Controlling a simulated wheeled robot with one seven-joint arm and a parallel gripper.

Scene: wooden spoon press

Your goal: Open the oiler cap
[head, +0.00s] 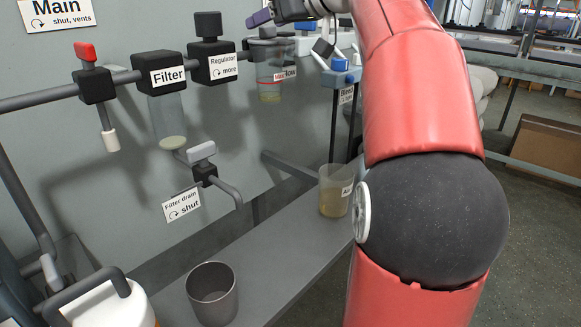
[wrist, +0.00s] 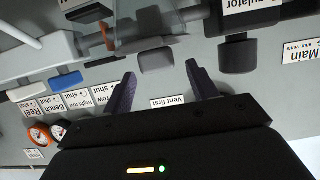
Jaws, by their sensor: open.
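The oiler (head: 270,77) hangs on the pipe at the upper middle of the head view, a clear bowl with a red line and a little yellowish oil at its bottom. Its dark top shows just below my gripper, partly hidden. In the wrist view, which is upside down, a rounded grey cap (wrist: 156,61), seemingly the oiler cap, lies between the fingertips of my gripper (wrist: 161,69). The jaws are open, one dark purple finger on each side, with gaps visible. Contact with the cap cannot be seen.
The regulator (head: 209,62) with its black knob (wrist: 238,56) stands beside the oiler. The filter (head: 168,120) is farther left. A jug of yellowish liquid (head: 333,193) and a metal cup (head: 212,296) stand on the shelf below.

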